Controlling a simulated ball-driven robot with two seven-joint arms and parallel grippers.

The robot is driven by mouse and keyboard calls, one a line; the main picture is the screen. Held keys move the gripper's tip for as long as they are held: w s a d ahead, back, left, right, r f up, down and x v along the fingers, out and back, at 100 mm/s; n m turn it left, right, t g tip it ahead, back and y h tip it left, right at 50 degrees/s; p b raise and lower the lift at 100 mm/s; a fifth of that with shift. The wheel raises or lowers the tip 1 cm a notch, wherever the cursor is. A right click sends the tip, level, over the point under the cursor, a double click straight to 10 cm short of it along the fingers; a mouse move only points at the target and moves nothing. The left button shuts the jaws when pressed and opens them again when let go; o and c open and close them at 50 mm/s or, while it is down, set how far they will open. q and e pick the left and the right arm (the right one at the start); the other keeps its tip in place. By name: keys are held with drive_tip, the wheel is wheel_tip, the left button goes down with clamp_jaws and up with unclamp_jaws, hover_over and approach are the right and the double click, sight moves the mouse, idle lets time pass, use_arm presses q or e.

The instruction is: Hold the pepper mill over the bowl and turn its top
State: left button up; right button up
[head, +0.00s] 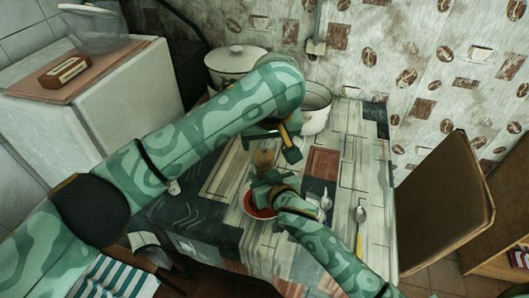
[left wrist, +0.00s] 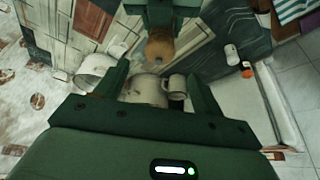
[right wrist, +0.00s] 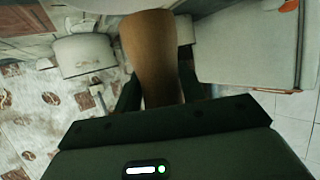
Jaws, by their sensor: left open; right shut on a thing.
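The wooden pepper mill (head: 264,158) stands roughly upright above the red bowl (head: 249,205). My right gripper (head: 266,180) is shut on the mill. In the right wrist view the brown mill (right wrist: 150,55) fills the space between the fingers (right wrist: 158,92). My left gripper (head: 287,140) is open and empty, up and to the right of the mill's top in the head view. In the left wrist view the mill's round wooden top (left wrist: 160,46) shows ahead of the open fingers (left wrist: 158,80), apart from them. My right gripper hides part of the bowl.
A lidded white pot (head: 235,62) and an open white pot (head: 318,105) stand at the table's back. A chair (head: 445,200) stands right of the table, a white cabinet (head: 110,105) at the left.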

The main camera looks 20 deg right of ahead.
sight(264, 153)
use_arm(q)
drive_tip(key=x, duration=0.8)
drive_tip(key=c, duration=1)
